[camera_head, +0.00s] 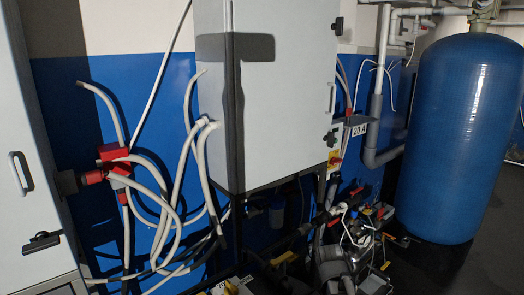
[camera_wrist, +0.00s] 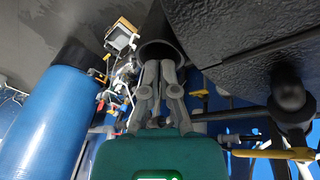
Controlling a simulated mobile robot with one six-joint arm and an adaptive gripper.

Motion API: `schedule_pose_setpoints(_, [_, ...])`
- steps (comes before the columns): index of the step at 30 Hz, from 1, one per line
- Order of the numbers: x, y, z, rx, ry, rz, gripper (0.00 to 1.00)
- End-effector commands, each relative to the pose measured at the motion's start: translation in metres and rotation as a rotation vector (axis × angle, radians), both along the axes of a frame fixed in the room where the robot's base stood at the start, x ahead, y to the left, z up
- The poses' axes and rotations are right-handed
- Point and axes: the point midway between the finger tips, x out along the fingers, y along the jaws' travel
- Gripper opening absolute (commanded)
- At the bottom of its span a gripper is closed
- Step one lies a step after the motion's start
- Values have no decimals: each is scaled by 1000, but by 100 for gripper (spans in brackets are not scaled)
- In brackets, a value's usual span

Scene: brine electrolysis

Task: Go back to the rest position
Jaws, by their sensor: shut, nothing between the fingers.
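My gripper (camera_wrist: 158,66) shows in the wrist view, with its grey fingers pointing up the picture from the green gripper body. Nothing is held between the fingers. A dark round pipe-like opening (camera_wrist: 160,48) lies just beyond the fingertips; I cannot tell whether they touch it. A black textured surface (camera_wrist: 240,35) is at the upper right of that view. My gripper does not show in the head view.
The head view shows a grey cabinet (camera_head: 280,90) in the middle, another cabinet (camera_head: 25,160) at the left edge, and a large blue tank (camera_head: 460,130) at right. Hoses hang from red connectors (camera_head: 115,165). Pipes and valves crowd the floor. The tank also shows in the wrist view (camera_wrist: 45,125).

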Motion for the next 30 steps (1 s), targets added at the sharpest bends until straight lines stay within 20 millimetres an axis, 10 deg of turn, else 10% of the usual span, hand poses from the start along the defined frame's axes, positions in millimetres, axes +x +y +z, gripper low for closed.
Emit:
schedule_pose_setpoints(3, [-51, 25, -5, 87, 104, 2, 0])
schedule_pose_setpoints(9, [-90, 47, -7, 167, 207, 9, 0])
schedule_pose_setpoints(30, [-93, 50, -7, 178, 222, 11, 0])
